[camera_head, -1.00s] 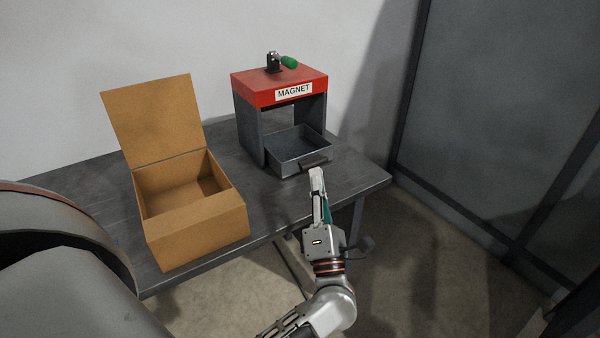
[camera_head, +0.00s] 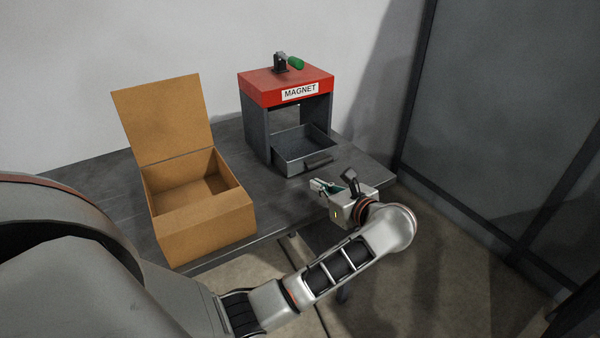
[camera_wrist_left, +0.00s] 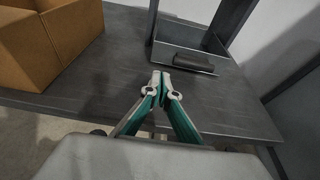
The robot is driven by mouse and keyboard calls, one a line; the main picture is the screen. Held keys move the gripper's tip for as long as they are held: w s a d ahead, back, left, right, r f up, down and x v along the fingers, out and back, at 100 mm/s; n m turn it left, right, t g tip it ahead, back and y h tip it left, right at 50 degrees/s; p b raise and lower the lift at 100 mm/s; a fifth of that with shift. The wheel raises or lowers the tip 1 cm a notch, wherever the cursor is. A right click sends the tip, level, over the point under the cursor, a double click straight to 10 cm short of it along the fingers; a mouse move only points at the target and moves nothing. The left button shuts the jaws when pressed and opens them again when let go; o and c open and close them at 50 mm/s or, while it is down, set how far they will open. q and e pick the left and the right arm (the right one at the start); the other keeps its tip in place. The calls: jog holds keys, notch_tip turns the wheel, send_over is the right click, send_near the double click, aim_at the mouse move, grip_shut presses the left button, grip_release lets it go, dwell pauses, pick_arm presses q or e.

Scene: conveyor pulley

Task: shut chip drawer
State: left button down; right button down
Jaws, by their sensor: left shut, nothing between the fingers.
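The grey chip drawer (camera_head: 300,158) sticks out from the front of the red-topped magnet unit (camera_head: 285,88). It is an open tray with a dark handle (camera_head: 320,161) on its front. In the left wrist view the drawer (camera_wrist_left: 180,54) and its handle (camera_wrist_left: 193,62) are ahead of the fingertips, toward the upper right. My left gripper (camera_head: 316,185) is shut and empty, apart from the drawer, in front of it near the table's front edge. It also shows in the left wrist view (camera_wrist_left: 161,80). My right gripper is not seen.
An open cardboard box (camera_head: 205,222) with its flap up stands on the grey table (camera_head: 90,190) left of the unit. A dark panel wall is at the right. Bare tabletop lies before the drawer.

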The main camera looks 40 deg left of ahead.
aim_at(294, 169)
pick_arm(q)
jog(key=x, duration=0.6)
jog(key=r+x, duration=0.1)
jog(key=x, duration=0.2)
jog(key=shift+w+a+b, duration=0.1)
jog(key=shift+a+b, duration=0.2)
jog(key=shift+a, duration=0.1)
